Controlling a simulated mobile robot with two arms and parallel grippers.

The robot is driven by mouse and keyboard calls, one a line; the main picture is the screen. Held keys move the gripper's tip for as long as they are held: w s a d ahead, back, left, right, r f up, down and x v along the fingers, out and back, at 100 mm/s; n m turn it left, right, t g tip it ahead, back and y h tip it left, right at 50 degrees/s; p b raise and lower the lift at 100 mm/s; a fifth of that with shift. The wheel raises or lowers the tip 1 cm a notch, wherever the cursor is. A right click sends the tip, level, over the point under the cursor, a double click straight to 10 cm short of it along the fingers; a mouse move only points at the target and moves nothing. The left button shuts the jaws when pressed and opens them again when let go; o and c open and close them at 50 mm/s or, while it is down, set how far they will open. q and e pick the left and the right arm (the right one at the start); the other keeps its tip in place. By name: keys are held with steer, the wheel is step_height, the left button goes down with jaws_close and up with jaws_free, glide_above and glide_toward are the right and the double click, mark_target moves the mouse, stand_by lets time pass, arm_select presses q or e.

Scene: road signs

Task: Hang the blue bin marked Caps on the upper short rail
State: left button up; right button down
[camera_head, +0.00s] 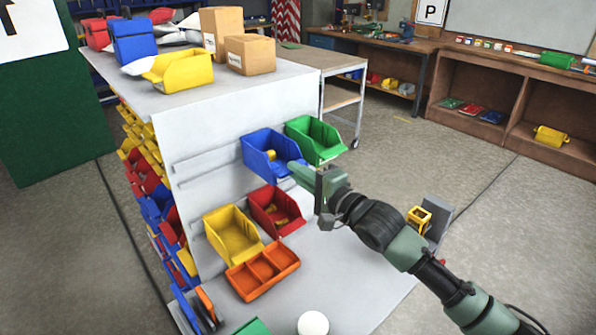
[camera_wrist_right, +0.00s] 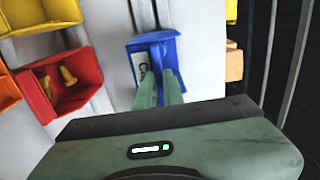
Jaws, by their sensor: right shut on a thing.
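The blue bin (camera_head: 262,152) is at the white panel's upper rail (camera_head: 207,158), left of a green bin (camera_head: 315,138). In the right wrist view the blue bin (camera_wrist_right: 153,47) shows a white label with dark lettering, partly covered. My right gripper (camera_head: 298,171) is shut on the blue bin's front part; its fingers (camera_wrist_right: 160,88) reach over the bin in the wrist view. I cannot tell whether the bin's back is hooked on the rail, as the contact is hidden. My left gripper is out of view.
A red bin (camera_head: 276,208) and a yellow bin (camera_head: 233,235) sit lower on the panel, above an orange divided tray (camera_head: 262,271). The white top (camera_head: 215,88) holds a yellow bin (camera_head: 180,70) and cardboard boxes (camera_head: 250,55). A trolley (camera_head: 343,98) stands behind.

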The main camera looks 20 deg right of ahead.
stand_by(0.4)
steer(key=c, duration=1.5)
jaws_free()
steer(key=shift+o, duration=0.2)
